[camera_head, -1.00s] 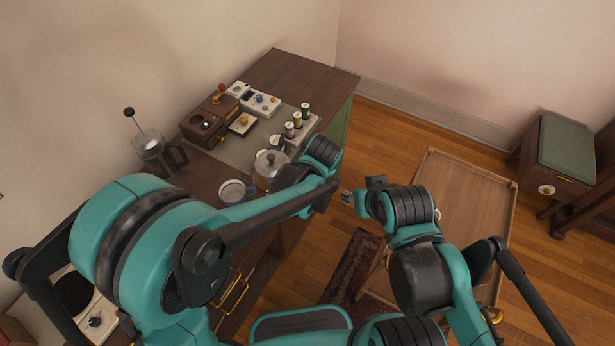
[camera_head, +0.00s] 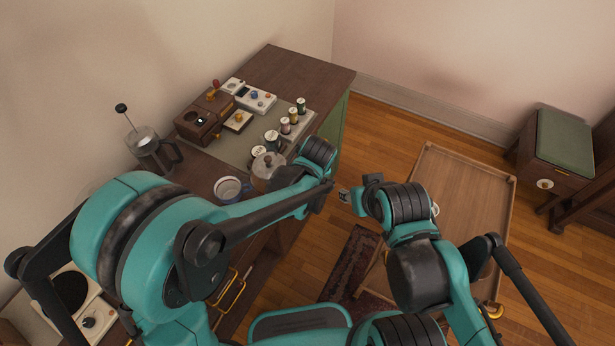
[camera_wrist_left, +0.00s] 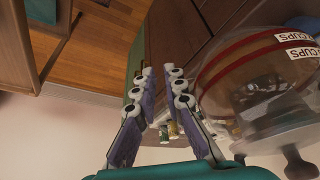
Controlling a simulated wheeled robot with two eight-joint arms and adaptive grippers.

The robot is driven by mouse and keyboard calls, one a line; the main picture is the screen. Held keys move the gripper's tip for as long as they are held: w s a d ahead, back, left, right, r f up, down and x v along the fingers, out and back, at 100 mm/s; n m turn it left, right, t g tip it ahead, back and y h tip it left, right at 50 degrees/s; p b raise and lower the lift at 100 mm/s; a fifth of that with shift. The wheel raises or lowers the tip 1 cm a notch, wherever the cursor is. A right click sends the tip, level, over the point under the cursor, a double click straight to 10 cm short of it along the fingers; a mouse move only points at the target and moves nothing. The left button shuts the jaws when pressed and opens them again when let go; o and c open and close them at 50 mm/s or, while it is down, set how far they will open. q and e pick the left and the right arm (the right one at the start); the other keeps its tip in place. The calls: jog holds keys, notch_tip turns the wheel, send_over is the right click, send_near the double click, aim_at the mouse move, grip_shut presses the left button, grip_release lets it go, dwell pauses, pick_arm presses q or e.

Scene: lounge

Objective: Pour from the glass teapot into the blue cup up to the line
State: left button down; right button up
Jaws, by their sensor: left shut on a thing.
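The glass teapot (camera_head: 263,169), with a round lid and knob, is beside the cup in the head view. In the left wrist view the teapot (camera_wrist_left: 245,75) fills the right side, with red bands and "CUPS" labels.
Several spools or tins (camera_head: 293,117) stand on a grey mat behind the teapot. A brown box (camera_head: 197,124), a white knob panel (camera_head: 255,99) and a French press (camera_head: 147,146) stand farther back and left. A wooden tray table (camera_head: 460,195) is at the right.

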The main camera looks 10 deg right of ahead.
pick_arm(q)
jog(key=shift+f, duration=0.25)
jog(key=shift+f+b, duration=0.5)
jog(key=shift+d+r+n+h+p, duration=0.2)
jog(key=shift+r+h+p, duration=0.75)
jog(key=shift+r+p, duration=0.9)
jog(key=shift+d+r+n+h+p, duration=0.1)
jog(key=shift+r+n+h+p, duration=0.1)
jog(key=shift+r+h+p, duration=1.2)
jog(key=shift+r+y, duration=0.45)
jog(key=shift+r, duration=0.1)
jog(key=shift+r, duration=0.1)
dwell(1.1)
jog(key=shift+r+p, duration=0.3)
jog(key=shift+r, duration=0.05)
dwell(1.9)
